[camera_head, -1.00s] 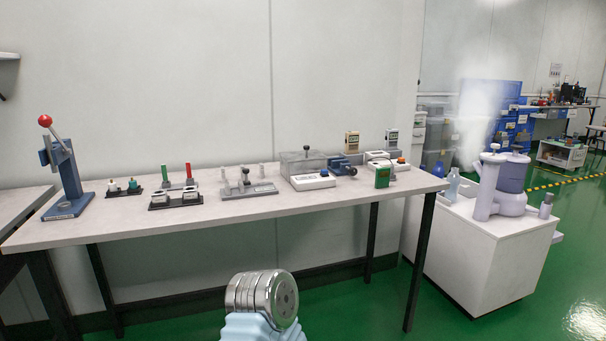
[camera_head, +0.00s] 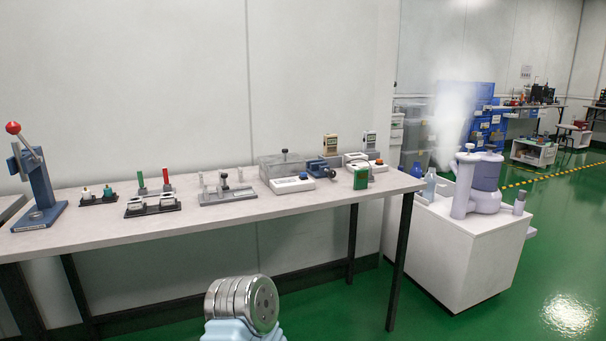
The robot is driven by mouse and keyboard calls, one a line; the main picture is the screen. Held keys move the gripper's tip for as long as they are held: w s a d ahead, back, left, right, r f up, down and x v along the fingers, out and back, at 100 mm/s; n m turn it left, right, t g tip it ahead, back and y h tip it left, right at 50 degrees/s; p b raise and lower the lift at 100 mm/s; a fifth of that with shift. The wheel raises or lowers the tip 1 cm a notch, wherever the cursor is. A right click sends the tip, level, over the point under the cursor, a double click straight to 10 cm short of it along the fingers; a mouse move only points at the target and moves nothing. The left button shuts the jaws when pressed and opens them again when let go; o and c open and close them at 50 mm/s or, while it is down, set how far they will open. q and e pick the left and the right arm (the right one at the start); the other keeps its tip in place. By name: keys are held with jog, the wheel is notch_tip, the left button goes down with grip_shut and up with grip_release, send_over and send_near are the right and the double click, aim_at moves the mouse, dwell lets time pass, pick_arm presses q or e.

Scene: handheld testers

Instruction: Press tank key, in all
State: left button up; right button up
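A clear-walled tank (camera_head: 280,163) with a dark knob on its lid stands on the long table, right of the middle. A white key box (camera_head: 292,185) with a blue key sits at its front edge. I cannot tell whether this is the tank key, as labels are too small to read. Two handheld testers stand upright at the back, a tan one (camera_head: 330,145) and a pale one (camera_head: 369,143). A green device (camera_head: 361,179) stands near the right end. Neither gripper shows. A round metal part of mine is at the bottom middle, apart from the table.
The long table (camera_head: 110,229) also holds a blue lever press (camera_head: 39,190), small black racks and a grey fixture (camera_head: 227,194). A white cabinet (camera_head: 480,240) with a steaming purple humidifier (camera_head: 484,180) stands to the right. Green floor is open in front.

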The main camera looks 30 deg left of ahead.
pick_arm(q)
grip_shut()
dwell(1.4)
